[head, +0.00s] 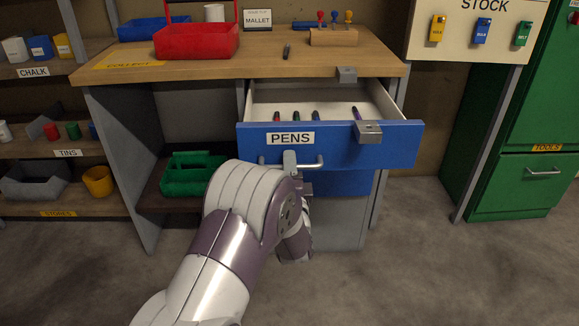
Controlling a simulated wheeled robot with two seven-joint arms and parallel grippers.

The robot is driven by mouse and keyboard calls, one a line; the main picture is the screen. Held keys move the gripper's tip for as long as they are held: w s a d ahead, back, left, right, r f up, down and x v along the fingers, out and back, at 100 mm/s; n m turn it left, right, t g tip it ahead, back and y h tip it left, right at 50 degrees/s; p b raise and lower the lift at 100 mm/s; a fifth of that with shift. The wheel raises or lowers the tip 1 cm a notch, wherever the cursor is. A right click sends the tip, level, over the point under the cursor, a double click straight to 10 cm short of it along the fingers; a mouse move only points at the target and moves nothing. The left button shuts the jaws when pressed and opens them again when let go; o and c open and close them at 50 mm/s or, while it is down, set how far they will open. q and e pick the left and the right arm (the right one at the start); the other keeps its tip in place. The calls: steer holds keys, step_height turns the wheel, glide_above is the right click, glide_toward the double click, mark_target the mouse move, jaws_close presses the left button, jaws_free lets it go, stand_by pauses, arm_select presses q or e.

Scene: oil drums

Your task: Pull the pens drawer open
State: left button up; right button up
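The blue pens drawer (395,145) with its PENS label stands pulled out under the wooden worktop (220,63). Its pale interior shows several pens lying inside. My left gripper (291,163) is at the drawer's metal bar handle (312,165), with a grey finger over the bar near its middle. The gripper appears shut on the handle; my wrist and forearm hide its lower part. My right gripper is not in view.
A grey metal block (368,131) sits on the drawer's front edge, and another (347,75) is on the worktop edge above. A red tray (196,41) stands on the worktop. A green crate (190,175) is on the lower shelf. Floor (430,265) at the right is clear.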

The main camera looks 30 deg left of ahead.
arm_select(q)
steer(key=shift+s+d, duration=0.25)
steer(key=shift+s, duration=0.05)
steer(key=p+v, duration=0.3)
steer(key=v, duration=0.9)
